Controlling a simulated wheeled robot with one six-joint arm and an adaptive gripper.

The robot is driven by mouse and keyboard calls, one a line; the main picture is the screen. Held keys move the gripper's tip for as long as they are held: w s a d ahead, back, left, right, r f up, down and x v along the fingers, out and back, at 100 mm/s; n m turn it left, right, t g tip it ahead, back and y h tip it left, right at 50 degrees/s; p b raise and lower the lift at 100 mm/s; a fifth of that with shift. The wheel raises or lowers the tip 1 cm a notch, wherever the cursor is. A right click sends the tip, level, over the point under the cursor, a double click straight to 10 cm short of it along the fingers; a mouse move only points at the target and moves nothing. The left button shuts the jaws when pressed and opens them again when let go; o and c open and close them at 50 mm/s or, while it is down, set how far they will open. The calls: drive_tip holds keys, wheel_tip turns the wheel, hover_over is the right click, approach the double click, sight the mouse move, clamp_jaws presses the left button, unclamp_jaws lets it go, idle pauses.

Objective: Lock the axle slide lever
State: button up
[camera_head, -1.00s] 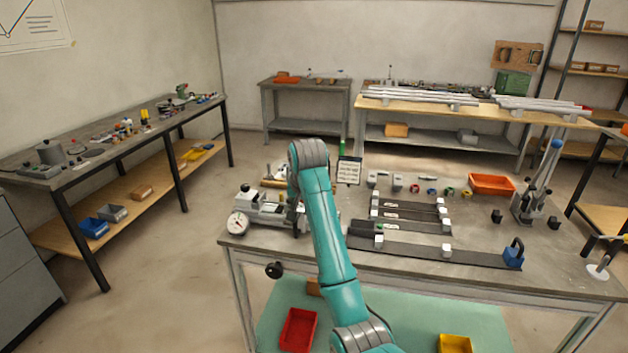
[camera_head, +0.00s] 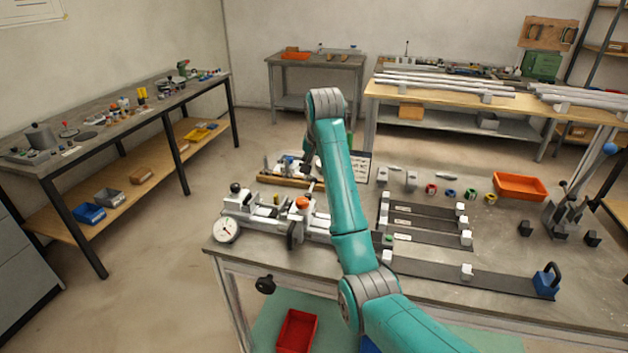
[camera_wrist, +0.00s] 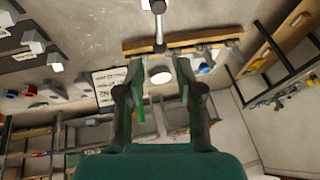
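The grey axle fixture (camera_head: 262,222) sits on the front left of the workbench, with a dial gauge (camera_head: 226,229) at its left end. A black ball knob (camera_head: 235,188) stands up at its left, and an orange-topped knob (camera_head: 302,203) at its right. Which part is the slide lever I cannot tell. My gripper (camera_head: 308,165) is behind the fixture, above the wooden tool rack, partly hidden by my arm. In the wrist view my gripper (camera_wrist: 160,92) has its fingers apart with nothing between them. A shiny rod with a dark ball (camera_wrist: 158,6) lies beyond the fingertips.
The wooden tool rack (camera_head: 290,181) lies behind the fixture. Dark strips with white blocks (camera_head: 430,226), an orange bin (camera_head: 520,187) and a blue padlock-like block (camera_head: 546,283) occupy the right of the bench. A black knob (camera_head: 265,284) juts out below the front edge.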

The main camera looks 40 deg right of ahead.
sight(312, 185)
drive_tip(key=x, duration=0.9)
drive_tip(key=shift+w+f, duration=0.1)
drive_tip(key=shift+f, duration=0.2)
drive_tip(key=shift+c, duration=0.2)
clamp_jaws()
